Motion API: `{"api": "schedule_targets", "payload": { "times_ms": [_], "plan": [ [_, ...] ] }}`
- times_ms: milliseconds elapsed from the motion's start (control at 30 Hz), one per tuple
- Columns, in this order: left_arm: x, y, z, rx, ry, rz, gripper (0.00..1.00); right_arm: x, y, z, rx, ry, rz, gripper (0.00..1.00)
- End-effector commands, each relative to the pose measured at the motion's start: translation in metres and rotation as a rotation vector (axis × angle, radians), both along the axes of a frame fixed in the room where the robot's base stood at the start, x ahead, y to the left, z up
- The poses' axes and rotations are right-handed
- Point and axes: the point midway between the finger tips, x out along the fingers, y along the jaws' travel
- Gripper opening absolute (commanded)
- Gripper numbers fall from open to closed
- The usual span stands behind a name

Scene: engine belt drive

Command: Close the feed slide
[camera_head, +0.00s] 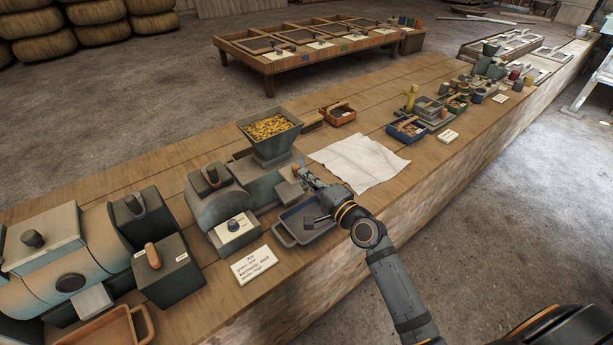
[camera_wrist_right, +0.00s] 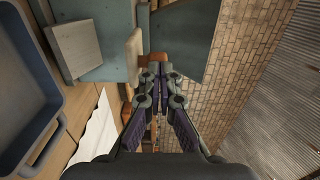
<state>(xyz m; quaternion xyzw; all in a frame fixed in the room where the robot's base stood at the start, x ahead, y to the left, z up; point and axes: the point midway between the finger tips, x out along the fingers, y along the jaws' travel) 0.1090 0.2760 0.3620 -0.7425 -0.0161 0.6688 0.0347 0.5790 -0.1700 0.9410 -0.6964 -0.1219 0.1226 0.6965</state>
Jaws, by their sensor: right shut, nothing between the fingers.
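The feed machine (camera_head: 265,178) stands on the long bench with a hopper (camera_head: 271,146) full of yellow pieces on top. A small orange-brown knob (camera_head: 296,168), apparently the feed slide's handle, is at its right side. In the right wrist view the knob (camera_wrist_right: 154,58) lies just beyond my fingertips, beside a pale plate (camera_wrist_right: 134,57). My right gripper (camera_head: 303,173) is shut and empty, right at the knob; it also shows in the right wrist view (camera_wrist_right: 155,78). I cannot tell whether it touches the knob. How far the slide stands out is unclear. My left gripper is out of view.
A white cloth (camera_head: 362,158) lies to the right. Trays and jars stand farther right.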

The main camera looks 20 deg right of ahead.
Motion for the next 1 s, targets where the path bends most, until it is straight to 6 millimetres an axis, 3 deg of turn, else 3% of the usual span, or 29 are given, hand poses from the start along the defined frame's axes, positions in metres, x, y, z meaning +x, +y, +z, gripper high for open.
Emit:
{"api": "schedule_targets", "payload": {
  "times_ms": [367,633,1000],
  "plan": [
    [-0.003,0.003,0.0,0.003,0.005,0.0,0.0,0.003,0.001,0.0,0.0,-0.001,-0.001,0.0],
    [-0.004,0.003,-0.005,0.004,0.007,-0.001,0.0,0.039,0.014,0.0,0.001,-0.003,-0.001,0.0],
    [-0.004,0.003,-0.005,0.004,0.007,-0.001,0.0,0.043,0.016,0.001,0.001,-0.003,0.001,0.0]
  ]
}}
